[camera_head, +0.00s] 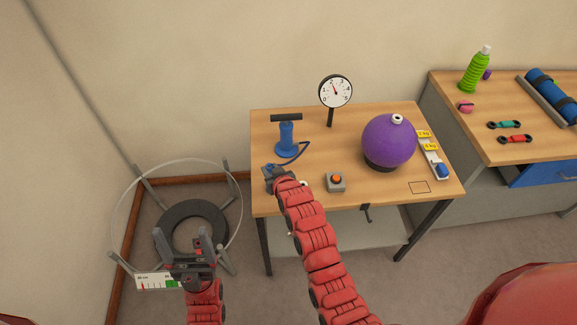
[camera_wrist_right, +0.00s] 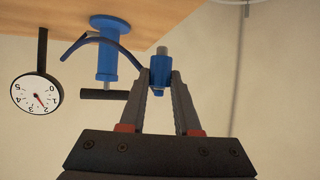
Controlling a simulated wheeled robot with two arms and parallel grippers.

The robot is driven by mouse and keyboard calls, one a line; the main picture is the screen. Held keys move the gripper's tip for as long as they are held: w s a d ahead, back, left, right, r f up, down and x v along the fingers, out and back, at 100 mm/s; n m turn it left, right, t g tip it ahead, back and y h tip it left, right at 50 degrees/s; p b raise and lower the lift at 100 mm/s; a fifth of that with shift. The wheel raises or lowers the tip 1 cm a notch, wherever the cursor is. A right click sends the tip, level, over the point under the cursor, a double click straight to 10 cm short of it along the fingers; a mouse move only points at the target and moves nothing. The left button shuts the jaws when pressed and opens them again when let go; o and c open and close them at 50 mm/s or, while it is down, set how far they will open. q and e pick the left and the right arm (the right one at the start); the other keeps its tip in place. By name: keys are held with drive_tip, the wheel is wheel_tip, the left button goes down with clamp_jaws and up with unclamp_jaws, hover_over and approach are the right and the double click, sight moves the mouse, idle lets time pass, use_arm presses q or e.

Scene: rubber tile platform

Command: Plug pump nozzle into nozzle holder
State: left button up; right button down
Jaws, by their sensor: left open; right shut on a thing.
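The blue hand pump (camera_head: 287,138) stands at the table's back left; it also shows upside down in the right wrist view (camera_wrist_right: 107,55). A blue hose (camera_wrist_right: 115,43) runs from the pump to the nozzle. My right gripper (camera_head: 269,175) is at the table's left front edge and is shut on the blue pump nozzle (camera_wrist_right: 161,72), whose grey tip sticks out past the fingers. My left gripper (camera_head: 192,258) is open and empty, low at the left, off the table. I cannot clearly make out a nozzle holder; the right hand and arm cover part of the table's front left.
On the table (camera_head: 355,123) stand a pressure gauge (camera_head: 335,92), a box with an orange button (camera_head: 336,181) and a purple ball (camera_head: 389,139). A ringed stand (camera_head: 190,207) is on the floor at left. A second table (camera_head: 530,150) is at right.

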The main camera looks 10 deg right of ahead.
drive_tip(key=shift+r, duration=0.1)
drive_tip(key=shift+f+b, duration=2.05)
drive_tip(key=shift+f, duration=1)
drive_tip(key=shift+b, duration=0.4)
drive_tip(key=shift+f+b, duration=1)
drive_tip(key=shift+b, duration=0.95)
idle(2.5)
